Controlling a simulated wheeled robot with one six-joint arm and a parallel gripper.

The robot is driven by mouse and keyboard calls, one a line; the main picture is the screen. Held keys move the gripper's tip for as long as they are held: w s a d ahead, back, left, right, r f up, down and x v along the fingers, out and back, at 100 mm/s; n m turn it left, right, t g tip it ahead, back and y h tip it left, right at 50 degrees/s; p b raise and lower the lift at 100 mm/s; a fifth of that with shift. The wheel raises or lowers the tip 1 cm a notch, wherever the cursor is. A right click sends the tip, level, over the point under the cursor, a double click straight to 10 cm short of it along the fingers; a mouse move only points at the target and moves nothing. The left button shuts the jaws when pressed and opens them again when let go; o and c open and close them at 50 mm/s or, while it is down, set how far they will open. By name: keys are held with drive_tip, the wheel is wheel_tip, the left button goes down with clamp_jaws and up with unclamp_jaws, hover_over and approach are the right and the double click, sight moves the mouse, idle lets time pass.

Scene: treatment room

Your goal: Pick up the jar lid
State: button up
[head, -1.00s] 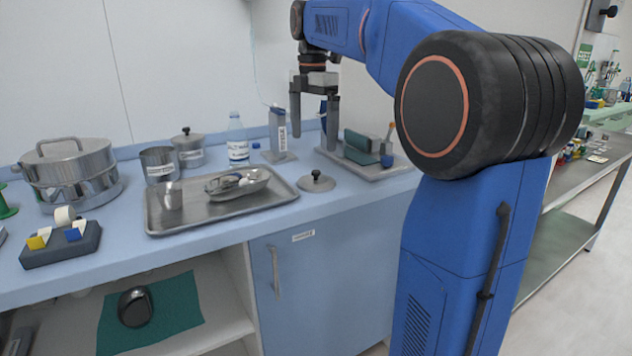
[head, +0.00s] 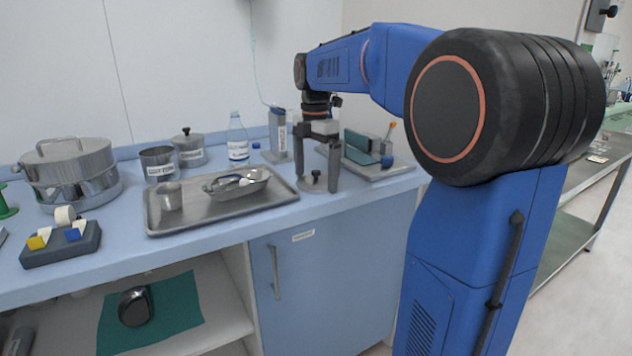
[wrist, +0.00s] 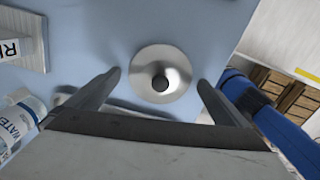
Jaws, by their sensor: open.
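The jar lid (head: 316,184) is a round metal disc with a dark knob, lying flat on the blue counter to the right of the metal tray. My gripper (head: 318,184) is open above it, pointing down, with one finger on each side of the knob. In the wrist view the lid (wrist: 161,74) shows whole, its dark knob near its middle, between and a little beyond the fingertips of my gripper (wrist: 158,78). The jaws are empty. In the head view the fingers hide part of the lid.
A metal tray (head: 222,216) with a small cup and a kidney dish stands left of the lid. A grey holder (head: 385,170) with a green block stands to the right. A water bottle (head: 237,140) and a labelled upright box (head: 278,135) stand behind. The counter's front edge is close.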

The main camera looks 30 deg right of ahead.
drive_tip(key=c, duration=1)
